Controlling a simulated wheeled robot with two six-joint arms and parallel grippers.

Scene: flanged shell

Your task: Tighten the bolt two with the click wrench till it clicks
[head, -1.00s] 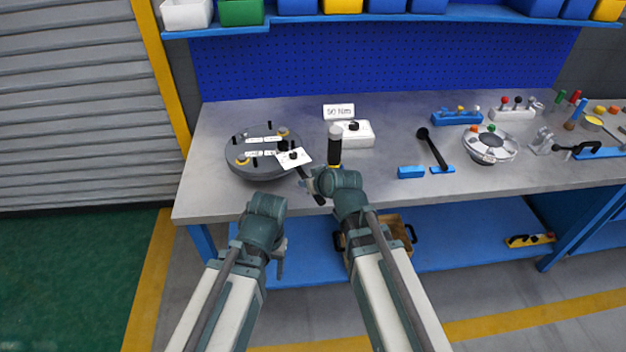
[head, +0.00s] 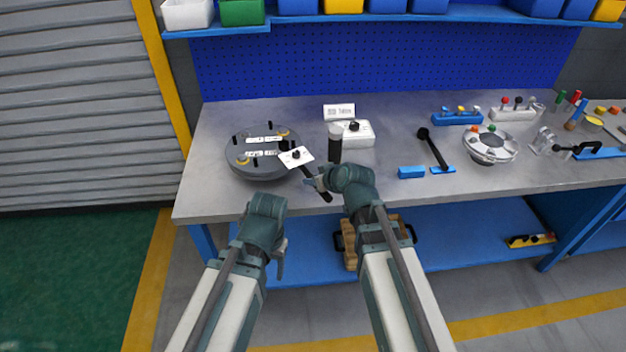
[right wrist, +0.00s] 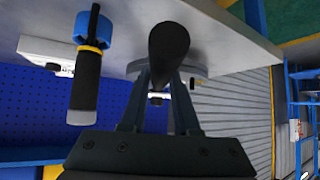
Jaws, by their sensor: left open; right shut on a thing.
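The flanged shell (head: 262,168) is a dark grey round part on the left of the bench, with several upright black bolts and white labels too small to read. I cannot tell which bolt is bolt two. My right gripper (head: 319,183) is shut on the black handle of the click wrench (head: 325,192). The wrench reaches up-left to the shell's right edge, where a white card with a black knob (head: 297,157) shows. Whether its head sits on a bolt is unclear. The handle end (right wrist: 168,45) fills the right wrist view's middle. My left gripper (head: 281,262) is open and empty, below the bench front.
A white box (head: 358,138) and sign (head: 339,111) stand behind.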

